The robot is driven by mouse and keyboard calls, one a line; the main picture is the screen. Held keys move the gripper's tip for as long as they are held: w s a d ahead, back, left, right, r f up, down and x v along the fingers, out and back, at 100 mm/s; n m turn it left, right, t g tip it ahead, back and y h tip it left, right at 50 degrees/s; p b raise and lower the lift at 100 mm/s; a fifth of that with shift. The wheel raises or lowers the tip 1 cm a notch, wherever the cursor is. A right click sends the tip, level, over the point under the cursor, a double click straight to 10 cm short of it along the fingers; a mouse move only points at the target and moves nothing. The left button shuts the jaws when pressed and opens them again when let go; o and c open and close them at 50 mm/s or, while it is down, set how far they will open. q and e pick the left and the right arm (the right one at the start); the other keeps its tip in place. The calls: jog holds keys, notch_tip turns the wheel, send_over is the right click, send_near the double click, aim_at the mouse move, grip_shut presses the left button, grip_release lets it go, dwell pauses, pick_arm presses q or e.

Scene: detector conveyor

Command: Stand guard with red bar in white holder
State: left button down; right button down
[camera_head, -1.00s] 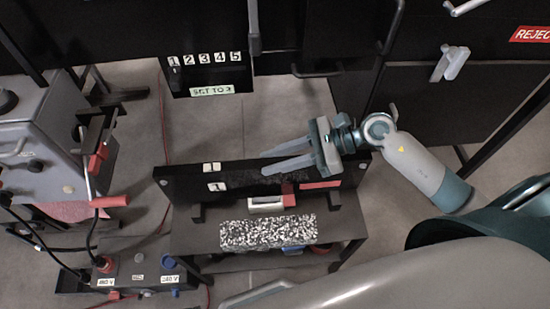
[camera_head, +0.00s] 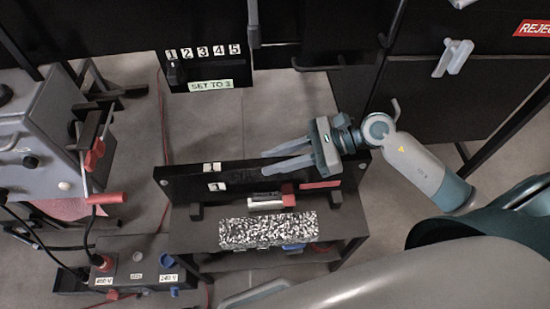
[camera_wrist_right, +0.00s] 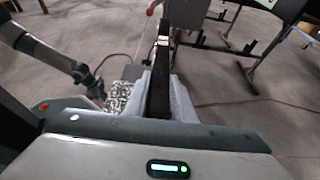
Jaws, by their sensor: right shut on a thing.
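A long black upright panel (camera_head: 240,181) with white number labels stands on its long edge along the back of the low black bench. It looks like the guard; a red bar (camera_head: 320,185) shows at its right. My right gripper (camera_head: 288,156) straddles the panel's top edge near its right end and is shut on it. The right wrist view shows the panel (camera_wrist_right: 160,90) between both fingers. A small white holder (camera_head: 264,205) with a dark top lies in front, beside a red block (camera_head: 288,195). My left arm appears in the right wrist view, its gripper (camera_wrist_right: 91,82) too small to read.
A black-and-white speckled block (camera_head: 268,230) lies at the bench's front. A grey machine (camera_head: 40,140) with red handles stands left. A socket box (camera_head: 135,275) with cables is at lower left. Dark cabinets stand behind. Grey floor is open between bench and cabinets.

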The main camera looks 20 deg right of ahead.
jog(key=shift+f+b, duration=0.3)
jog(key=c, duration=1.4)
grip_release()
jog(key=shift+f, duration=0.2)
jog(key=shift+r, duration=0.1)
jog(key=b+v, duration=0.2)
jog(key=v, duration=1.5)
jog(key=shift+d+r+b, duration=0.15)
jog(key=shift+d+b, duration=0.05)
jog(key=shift+b, duration=0.15)
